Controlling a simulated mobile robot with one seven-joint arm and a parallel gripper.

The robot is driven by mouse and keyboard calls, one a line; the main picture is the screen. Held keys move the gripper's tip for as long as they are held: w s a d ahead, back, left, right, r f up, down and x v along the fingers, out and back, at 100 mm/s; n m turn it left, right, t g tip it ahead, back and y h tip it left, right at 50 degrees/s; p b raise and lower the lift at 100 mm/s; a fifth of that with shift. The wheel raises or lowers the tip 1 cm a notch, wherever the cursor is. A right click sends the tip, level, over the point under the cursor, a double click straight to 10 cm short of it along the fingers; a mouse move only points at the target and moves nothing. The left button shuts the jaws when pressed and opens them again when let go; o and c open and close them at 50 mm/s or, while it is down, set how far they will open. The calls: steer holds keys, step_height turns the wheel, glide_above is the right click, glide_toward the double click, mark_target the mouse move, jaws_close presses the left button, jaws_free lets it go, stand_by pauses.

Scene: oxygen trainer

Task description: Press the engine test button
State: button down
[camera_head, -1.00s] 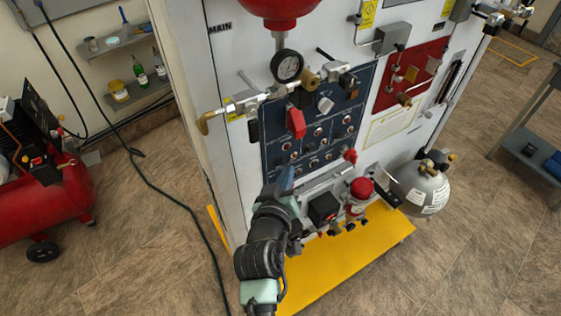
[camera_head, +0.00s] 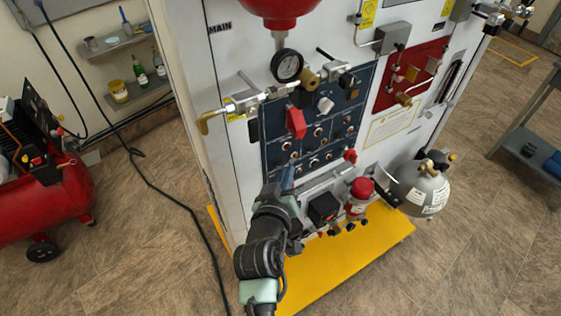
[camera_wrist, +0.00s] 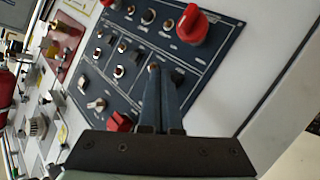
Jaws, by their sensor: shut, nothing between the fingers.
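The dark blue control panel (camera_head: 354,98) is on the front of the white cabinet and carries several small round buttons, switches and knobs. Its labels are too small to read, so I cannot tell which is the engine test button. My gripper (camera_head: 287,180) is at the panel's lower edge, with its fingers pointing up towards it. In the wrist view my gripper (camera_wrist: 163,78) is shut and empty, its narrow blue-grey fingertips over the panel (camera_wrist: 208,62). A small button (camera_wrist: 154,67) shows right at the fingertips; whether they touch it is unclear.
A red knob (camera_wrist: 193,22) and a red switch (camera_wrist: 120,122) flank the fingers in the wrist view. A black box (camera_head: 322,208) and a red-topped canister (camera_head: 360,190) are right of my gripper.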

steer(key=shift+w+a, duration=0.25)
steer(key=shift+w, duration=0.05)
steer(key=shift+w+a+b, duration=0.25)
steer(key=shift+w+b, duration=0.05)
steer(key=shift+b, duration=0.15)
stand_by(0.7)
steer(key=shift+s, duration=0.1)
steer(key=shift+s+d+p, duration=0.4)
steer(key=shift+s+d, duration=0.05)
steer(key=shift+s, duration=0.1)
steer(key=s+d+p, duration=0.1)
steer(key=s, duration=0.1)
steer(key=s+d+p, duration=0.1)
steer(key=s+d, duration=0.1)
steer(key=shift+p, duration=0.35)
stand_by(0.9)
